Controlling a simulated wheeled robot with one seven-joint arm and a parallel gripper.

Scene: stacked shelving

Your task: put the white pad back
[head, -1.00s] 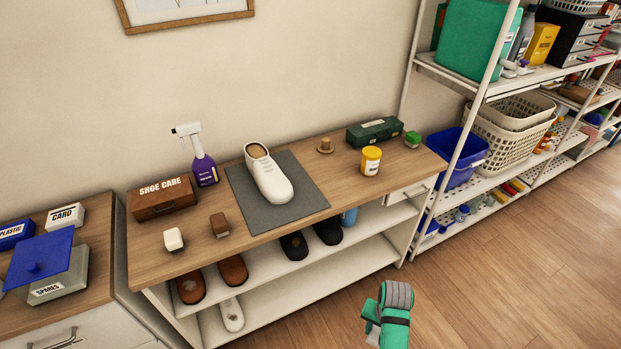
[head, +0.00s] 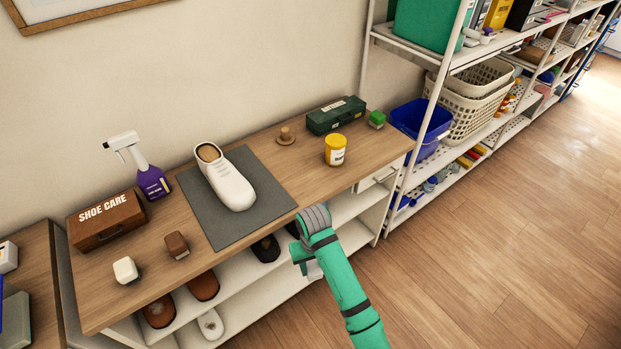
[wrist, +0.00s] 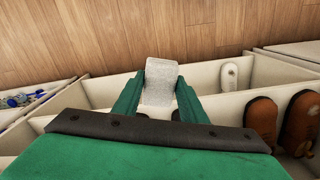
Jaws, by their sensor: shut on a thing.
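My gripper (wrist: 161,88) is shut on a pale, rough-surfaced white pad (wrist: 160,70), held between its two green fingers in the wrist view. In the head view my arm is in front of the wooden bench (head: 110,292), near its front edge, and the pad is mostly hidden by the wrist. A white shoe (head: 229,181) stands on a dark grey mat (head: 262,203) on the bench top. A small white block (head: 125,270) and a brown block (head: 176,245) sit to the mat's left.
A SHOE CARE box (head: 106,220) and spray bottle (head: 150,178) stand at the bench's left. A yellow-lidded jar (head: 335,150), wooden knob (head: 285,136), green case (head: 336,115) and green block (head: 377,119) stand right. Shoes (head: 203,286) fill lower shelves. Floor at right is clear.

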